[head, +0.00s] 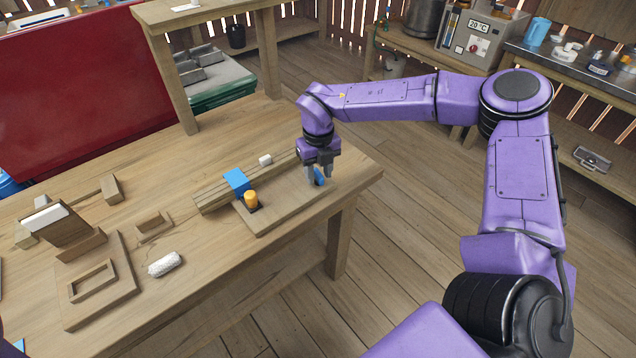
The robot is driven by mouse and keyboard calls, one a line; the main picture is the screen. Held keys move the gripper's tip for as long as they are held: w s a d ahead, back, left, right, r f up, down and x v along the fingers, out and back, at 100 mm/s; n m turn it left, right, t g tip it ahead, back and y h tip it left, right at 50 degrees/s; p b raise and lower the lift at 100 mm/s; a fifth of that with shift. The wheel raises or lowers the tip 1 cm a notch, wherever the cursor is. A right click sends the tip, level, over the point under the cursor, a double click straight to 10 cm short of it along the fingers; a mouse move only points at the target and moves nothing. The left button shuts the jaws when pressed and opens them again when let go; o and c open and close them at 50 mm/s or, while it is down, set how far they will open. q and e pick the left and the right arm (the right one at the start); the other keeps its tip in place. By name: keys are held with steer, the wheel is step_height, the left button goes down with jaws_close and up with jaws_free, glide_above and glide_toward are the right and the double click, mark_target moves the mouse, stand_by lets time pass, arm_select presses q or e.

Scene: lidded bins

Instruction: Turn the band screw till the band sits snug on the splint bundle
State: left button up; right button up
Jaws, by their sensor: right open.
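The splint bundle (213,197), long thin wooden strips, lies on the table towards its right end. A blue band (236,180) sits across the bundle; how tightly it fits I cannot tell. An orange knob (251,198) stands upright just in front of the band on a wooden board (277,217). It may be the band screw. My right gripper (317,179) is open and points down over the right end of the board, apart from the knob. A small blue piece (320,177) shows at its fingers; whether they touch it I cannot tell. My left gripper is out of view.
On the left are a wooden frame board (117,292), a white roll (164,264) and a tilted wooden piece with a white top (46,220). A post and shelf stand at the back. Bare table lies between the roll and the board.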

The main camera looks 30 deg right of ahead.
jaws_close()
steer(key=shift+f+m+b, duration=0.15)
steer(key=shift+m+b, duration=0.45)
steer(key=shift+m, duration=0.3)
steer(key=shift+r+m, duration=0.2)
steer(key=shift+m, duration=0.6)
steer(key=shift+b, duration=0.3)
steer(key=shift+f+m+b, duration=0.2)
steer(key=shift+m+b, duration=0.4)
steer(key=shift+m, duration=0.4)
steer(key=shift+r+m, duration=0.2)
steer(key=shift+m, duration=0.5)
steer(key=shift+b, duration=0.3)
